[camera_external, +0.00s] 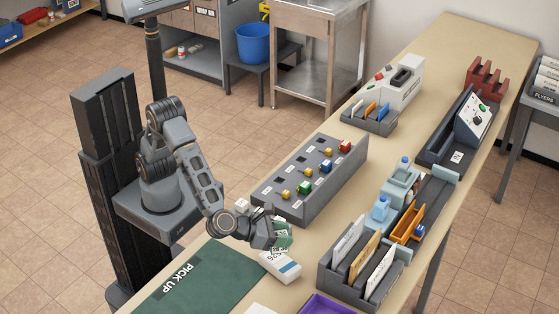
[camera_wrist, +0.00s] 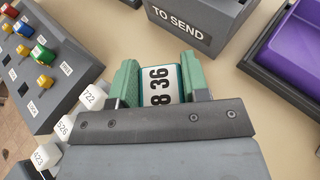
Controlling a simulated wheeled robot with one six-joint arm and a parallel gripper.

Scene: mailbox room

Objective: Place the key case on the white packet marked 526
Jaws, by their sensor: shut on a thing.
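My gripper (camera_wrist: 160,80) has green fingers shut on a white case with a blue edge (camera_wrist: 158,88), which I take to be the key case; its printed digits look like 836. In the external view the case (camera_external: 280,265) is just below my green fingers (camera_external: 284,236); whether it touches the table is unclear. Three small white packets stand in a row at the lower left of the wrist view. The middle one is marked 526 (camera_wrist: 65,127), between 722 (camera_wrist: 92,96) and 423 (camera_wrist: 44,156). My gripper housing partly covers them. In the external view my arm mostly hides this row.
A grey key rack (camera_external: 318,185) with coloured pegs stands close beside the packets. A grey "TO SEND" holder (camera_wrist: 205,30) and a purple tray (camera_wrist: 285,60) lie beyond and to the right. A green "PICK UP" mat (camera_external: 205,280) lies at the near left.

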